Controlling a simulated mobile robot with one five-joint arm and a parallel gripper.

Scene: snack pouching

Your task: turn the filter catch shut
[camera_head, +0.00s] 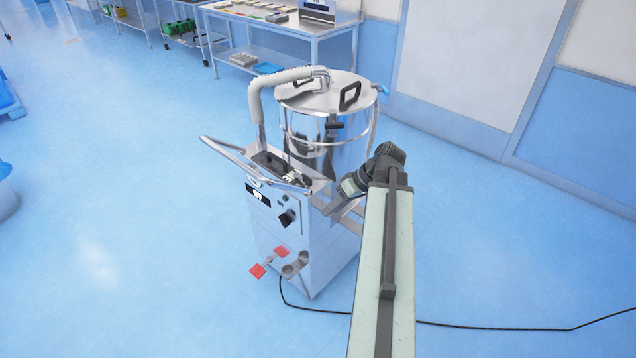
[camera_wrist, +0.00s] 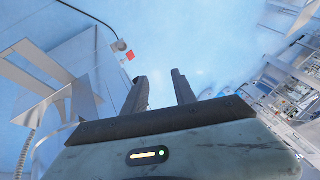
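The vacuum machine (camera_head: 280,248) has a steel drum (camera_head: 350,155) with a round lid on top. A black catch-like fitting (camera_head: 334,125) sits on the drum's side below the lid; I cannot tell for certain that it is the filter catch. A black knob (camera_head: 287,218) is on the front panel. My gripper (camera_wrist: 160,76) is open and empty, its two dark fingers apart over blue floor in the wrist view. In the head view my gripper (camera_head: 332,206) is beside the machine's right side, below the drum, apart from the black fitting.
Red pedals (camera_head: 258,270) stick out low at the machine's front. A bent handlebar (camera_head: 230,150) and a white hose (camera_head: 255,100) are on its left. A black cable (camera_head: 480,325) crosses the floor. A steel table (camera_head: 270,22) stands behind.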

